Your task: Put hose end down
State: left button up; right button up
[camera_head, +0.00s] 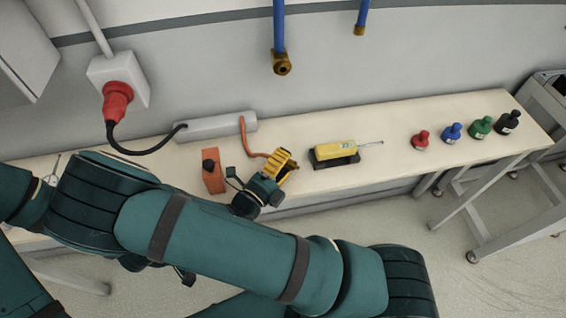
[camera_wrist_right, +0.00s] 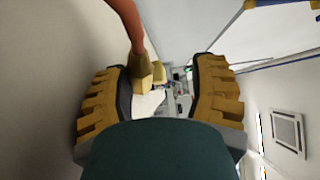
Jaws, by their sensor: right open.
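The orange hose (camera_head: 246,135) comes out of the long grey box on the bench and curves down toward my right gripper (camera_head: 281,167). In the right wrist view the hose (camera_wrist_right: 126,22) hangs from the top and ends in a brass-coloured hose end (camera_wrist_right: 143,73). My right gripper (camera_wrist_right: 160,95) is open, with its yellow ribbed fingers apart. The hose end shows between the fingers, closer to the left one; I cannot tell if it touches. In the head view the gripper hides the hose end. My left gripper is not in view.
The bench (camera_head: 385,160) carries a grey box (camera_head: 205,128), an orange block (camera_head: 212,180), a yellow device on a black base (camera_head: 335,152), and red, blue, green and black bottles (camera_head: 480,127) at right. Blue pipes (camera_head: 279,30) hang on the wall.

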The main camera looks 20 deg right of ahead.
jog(key=shift+a+f, duration=0.15)
jog(key=shift+f, duration=0.25)
jog(key=shift+c, duration=0.4)
jog(key=shift+o, duration=0.5)
jog(key=shift+r, duration=0.3)
jog(key=shift+o, duration=0.3)
notch_tip(320, 180, up, 10)
